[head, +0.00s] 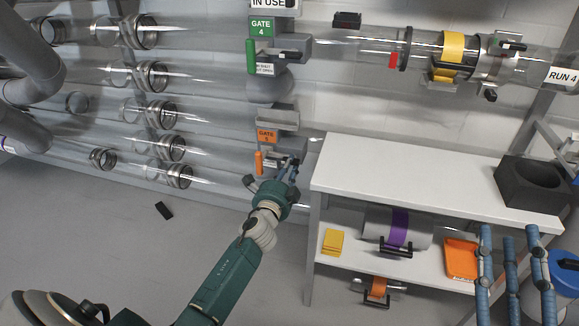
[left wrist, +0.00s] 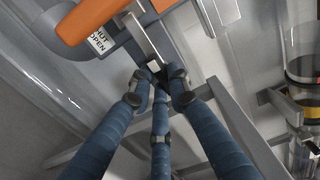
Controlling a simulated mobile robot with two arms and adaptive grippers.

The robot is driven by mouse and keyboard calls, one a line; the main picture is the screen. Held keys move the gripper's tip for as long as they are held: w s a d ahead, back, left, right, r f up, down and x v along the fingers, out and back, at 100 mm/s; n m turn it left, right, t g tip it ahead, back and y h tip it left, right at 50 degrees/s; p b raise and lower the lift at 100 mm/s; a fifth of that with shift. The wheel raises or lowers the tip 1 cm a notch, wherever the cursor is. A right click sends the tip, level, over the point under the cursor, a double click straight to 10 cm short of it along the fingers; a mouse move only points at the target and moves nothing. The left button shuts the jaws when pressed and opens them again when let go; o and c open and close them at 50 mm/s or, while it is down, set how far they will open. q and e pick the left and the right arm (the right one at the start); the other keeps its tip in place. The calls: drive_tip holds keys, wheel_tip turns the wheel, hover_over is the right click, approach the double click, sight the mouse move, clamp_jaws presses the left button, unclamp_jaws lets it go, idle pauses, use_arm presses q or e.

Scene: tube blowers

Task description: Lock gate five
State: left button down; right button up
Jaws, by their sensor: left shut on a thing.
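Gate five is the grey unit under the orange GATE 5 sign (head: 267,136), on the lowest tubes. Its orange handle (head: 259,162) hangs upright at its left; in the left wrist view the orange handle (left wrist: 96,18) is close, above a SHUT/OPEN label (left wrist: 101,42). My left gripper (head: 291,166) is at the gate's right side. The fingers hide most of this piece. My right gripper (head: 515,262) is open and empty at lower right.
A white bench (head: 420,178) with shelves stands right of the gate, close to my left gripper. A black holder (head: 530,186) is on its top. Gate four's green handle (head: 251,56) is above. A black block (head: 164,210) lies on the open floor.

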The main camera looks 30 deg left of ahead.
use_arm(q)
drive_tip(key=c, duration=1.6)
unclamp_jaws()
drive_tip(key=shift+c, duration=0.2)
drive_tip(key=v, duration=1.2)
drive_tip(key=shift+f, duration=0.1)
